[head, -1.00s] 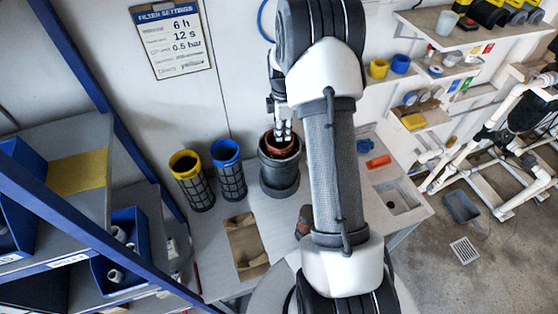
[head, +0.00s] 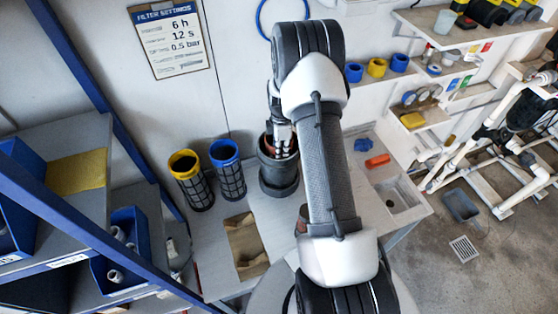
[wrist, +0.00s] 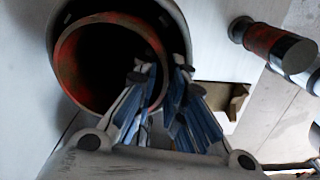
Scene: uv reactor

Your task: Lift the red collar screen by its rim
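The red collar screen shows in the wrist view as a round rim with worn red paint (wrist: 68,62) and a dark hollow inside. It sits in a dark grey cylindrical housing (head: 278,184) on the bench, whose wall curves around it. My gripper (wrist: 163,72) is open at the right side of the rim. One finger lies over the inside of the ring and the other outside it, with a gap between the tips. I cannot tell whether either finger touches the rim. In the head view my gripper (head: 281,150) hides much of the collar.
A yellow-rimmed screen (head: 190,182) and a blue-rimmed screen (head: 228,172) stand left of the housing. A brown-lined recess (head: 246,248) lies in front. A grey cylinder with a red band (wrist: 265,42) lies right in the wrist view. A sink (head: 398,194) is at the bench's right.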

